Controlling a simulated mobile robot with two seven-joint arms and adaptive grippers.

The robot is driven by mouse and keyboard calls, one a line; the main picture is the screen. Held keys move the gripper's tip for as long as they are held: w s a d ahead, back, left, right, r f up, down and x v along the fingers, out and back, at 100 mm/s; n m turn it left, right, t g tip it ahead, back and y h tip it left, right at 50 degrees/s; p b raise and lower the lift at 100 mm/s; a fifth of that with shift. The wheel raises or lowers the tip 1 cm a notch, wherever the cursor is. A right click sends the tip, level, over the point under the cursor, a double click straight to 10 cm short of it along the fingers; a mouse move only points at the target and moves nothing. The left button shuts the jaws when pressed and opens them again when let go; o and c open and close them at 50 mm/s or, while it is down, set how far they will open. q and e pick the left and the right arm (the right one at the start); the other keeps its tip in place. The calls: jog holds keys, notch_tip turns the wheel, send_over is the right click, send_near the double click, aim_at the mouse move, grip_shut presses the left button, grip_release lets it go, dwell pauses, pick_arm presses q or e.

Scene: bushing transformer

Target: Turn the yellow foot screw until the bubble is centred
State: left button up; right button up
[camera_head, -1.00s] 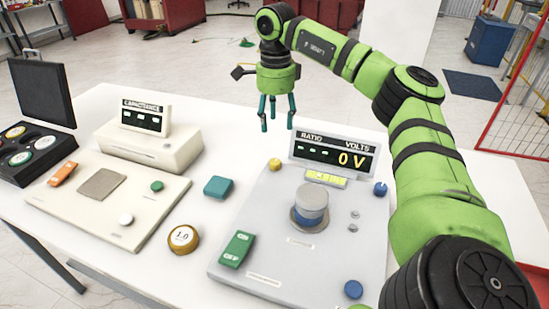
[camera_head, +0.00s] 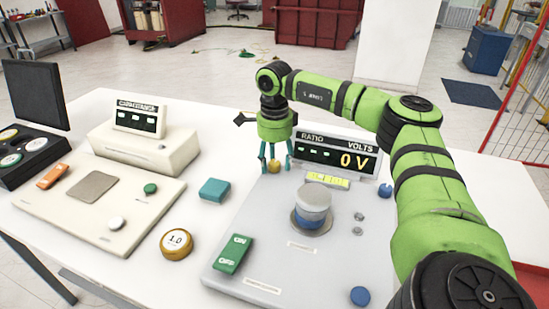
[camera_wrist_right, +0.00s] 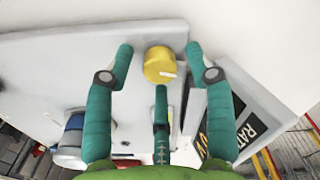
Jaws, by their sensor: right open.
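The yellow foot screw (camera_head: 274,166) is at the far left corner of the grey ratio unit (camera_head: 262,222). In the right wrist view the yellow screw (camera_wrist_right: 160,65) shows as a round knob with a white mark. My right gripper (camera_head: 275,165) is open, its teal fingers pointing down around the screw. In the right wrist view the fingers of the right gripper (camera_wrist_right: 160,70) stand either side of and below the knob, with gaps visible. The yellow-green bubble level (camera_head: 328,180) lies below the display; the bubble's position is too small to tell. My left gripper is out of view.
The ratio display (camera_head: 335,157) reads 0 V, close right of my gripper. Blue foot screws (camera_head: 360,296) and (camera_head: 385,190) and a cylinder (camera_head: 312,207) stand on the unit. A teal block (camera_head: 214,190) and a round 1.0 piece (camera_head: 177,243) lie left.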

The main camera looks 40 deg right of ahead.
grip_shut()
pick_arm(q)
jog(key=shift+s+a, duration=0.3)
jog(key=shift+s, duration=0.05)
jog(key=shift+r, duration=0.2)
pick_arm(e)
jog(key=shift+m, duration=0.4)
jog(key=m+p, duration=0.1)
jog(key=m, duration=0.1)
jog(key=shift+m+p, duration=0.3)
jog(key=shift+m, duration=0.1)
jog(key=m+p, duration=0.1)
jog(key=m, duration=0.4)
jog(key=shift+m+p, duration=0.3)
jog(key=shift+p, duration=0.1)
jog(key=m+p, duration=0.1)
jog(key=m, duration=0.4)
jog(key=shift+p, duration=0.3)
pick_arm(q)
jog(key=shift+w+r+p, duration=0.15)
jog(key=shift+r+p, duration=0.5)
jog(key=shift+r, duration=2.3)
pick_arm(e)
jog(key=shift+m, duration=2.8)
